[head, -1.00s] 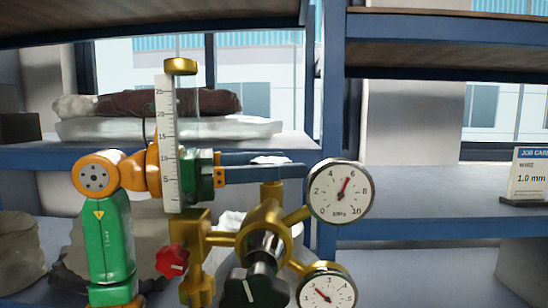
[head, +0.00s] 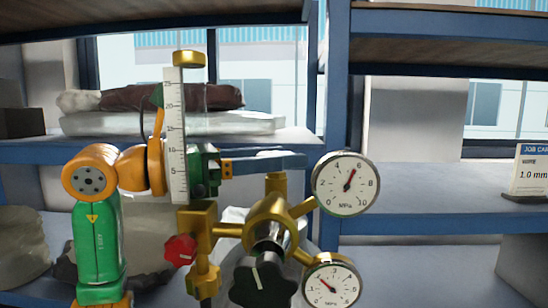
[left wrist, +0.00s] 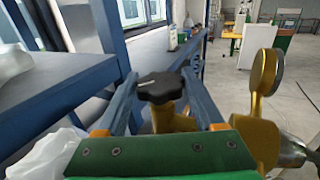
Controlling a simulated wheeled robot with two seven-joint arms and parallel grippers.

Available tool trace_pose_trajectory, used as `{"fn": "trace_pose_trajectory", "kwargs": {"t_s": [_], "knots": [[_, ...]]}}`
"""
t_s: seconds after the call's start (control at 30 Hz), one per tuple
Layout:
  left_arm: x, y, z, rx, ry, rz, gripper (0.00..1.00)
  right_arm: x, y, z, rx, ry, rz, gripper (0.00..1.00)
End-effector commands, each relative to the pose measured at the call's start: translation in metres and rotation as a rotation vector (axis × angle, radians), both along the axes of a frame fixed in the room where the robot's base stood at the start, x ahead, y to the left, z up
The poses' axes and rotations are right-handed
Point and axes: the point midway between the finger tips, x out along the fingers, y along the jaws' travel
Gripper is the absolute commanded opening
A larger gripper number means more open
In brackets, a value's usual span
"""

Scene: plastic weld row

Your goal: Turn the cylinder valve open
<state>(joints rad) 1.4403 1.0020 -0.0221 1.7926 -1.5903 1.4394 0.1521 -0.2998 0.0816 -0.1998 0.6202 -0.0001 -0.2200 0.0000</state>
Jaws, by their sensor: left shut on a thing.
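The cylinder valve's black handwheel (left wrist: 160,88) sits on a brass valve body in the left wrist view, between the blue fingers of my left gripper (left wrist: 162,100). The gripper is shut on it. In the head view my left gripper (head: 265,163) reaches right behind the upright flow scale (head: 175,135), and the handwheel is hidden there. The brass regulator (head: 268,222) stands in front, with an upper gauge (head: 345,184) whose needle points up and slightly right. The lower gauge (head: 331,287) has its needle toward upper left. My right gripper is out of view.
A black regulator knob (head: 263,284) and a red knob (head: 180,251) stick out in front of the valve. Blue shelves (head: 430,195) with wrapped bundles and a job card (head: 530,172) stand behind. The right-hand shelf has bare room.

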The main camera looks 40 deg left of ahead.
Motion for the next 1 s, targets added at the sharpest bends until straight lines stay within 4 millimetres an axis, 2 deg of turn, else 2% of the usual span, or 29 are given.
{"fn": "trace_pose_trajectory", "kwargs": {"t_s": [0.03, 0.13, 0.57, 0.73, 0.8, 1.0], "knots": [[0.0, 0.0, 0.0, 0.0, 0.002, -0.001, 0.72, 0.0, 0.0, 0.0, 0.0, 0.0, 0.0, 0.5], [0.0, 0.0, 0.0, 0.0, 0.002, -0.001, 0.99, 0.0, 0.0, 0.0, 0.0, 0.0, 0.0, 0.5], [0.0, 0.0, 0.0, 0.0, 0.001, -0.005, 0.99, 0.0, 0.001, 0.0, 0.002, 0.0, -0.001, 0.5], [0.0, 0.001, 0.001, -0.008, 0.004, -0.139, 0.99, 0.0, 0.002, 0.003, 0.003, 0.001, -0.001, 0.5], [-0.016, 0.015, -0.003, -0.002, -0.002, -0.141, 0.99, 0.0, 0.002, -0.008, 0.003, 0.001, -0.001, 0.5], [-0.057, 0.051, -0.001, -0.002, 0.0, -0.136, 0.99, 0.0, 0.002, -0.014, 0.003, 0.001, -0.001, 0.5]]}}
